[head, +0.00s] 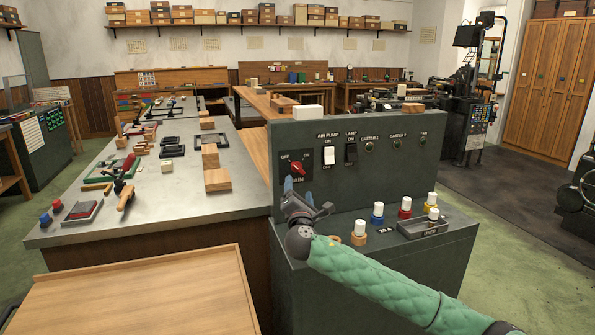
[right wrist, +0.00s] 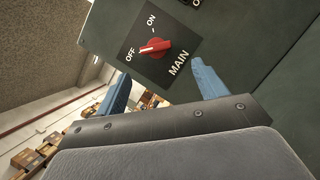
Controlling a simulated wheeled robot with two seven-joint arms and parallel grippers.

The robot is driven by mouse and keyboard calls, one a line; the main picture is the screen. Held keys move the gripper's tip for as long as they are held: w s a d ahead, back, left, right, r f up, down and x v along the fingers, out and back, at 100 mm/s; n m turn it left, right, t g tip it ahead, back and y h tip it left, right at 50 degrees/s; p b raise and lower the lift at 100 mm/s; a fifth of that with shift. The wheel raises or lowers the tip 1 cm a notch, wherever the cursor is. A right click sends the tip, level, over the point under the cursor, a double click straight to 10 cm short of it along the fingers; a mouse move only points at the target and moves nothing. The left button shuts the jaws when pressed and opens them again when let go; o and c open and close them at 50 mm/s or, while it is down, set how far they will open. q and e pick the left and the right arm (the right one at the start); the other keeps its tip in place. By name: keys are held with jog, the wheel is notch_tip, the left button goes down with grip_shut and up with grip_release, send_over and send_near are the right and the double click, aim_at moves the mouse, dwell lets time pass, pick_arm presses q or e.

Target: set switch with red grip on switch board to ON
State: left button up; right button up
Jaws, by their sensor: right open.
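The switch with the red grip (head: 297,168) sits on a black MAIN plate at the left end of the green switch board (head: 385,165). In the right wrist view the red grip (right wrist: 154,46) points toward the OFF mark, with ON further round. My right gripper (head: 307,207) is just below and in front of the switch, apart from it. In the right wrist view its two blue fingers stand wide apart, empty, with the red grip beyond the gap between them (right wrist: 163,84). My left gripper is in no view.
Lamp and air pump rocker switches (head: 351,152) are on the same board, to the right. A grey bench (head: 120,200) with tools and wooden blocks lies to the left.

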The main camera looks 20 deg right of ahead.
aim_at(298, 171)
jog(key=x, duration=0.3)
jog(key=p+x, duration=0.1)
jog(key=x, duration=0.2)
jog(key=shift+r, duration=0.25)
jog(key=shift+w+d+r+p, duration=0.1)
jog(key=shift+w+r+p, duration=0.2)
jog(key=shift+w, duration=0.2)
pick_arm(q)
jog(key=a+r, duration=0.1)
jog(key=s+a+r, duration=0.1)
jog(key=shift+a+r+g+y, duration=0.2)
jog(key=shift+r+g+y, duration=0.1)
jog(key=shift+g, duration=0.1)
pick_arm(e)
jog(key=shift+w, duration=0.2)
jog(key=shift+d+f, duration=0.1)
jog(key=c, duration=1)
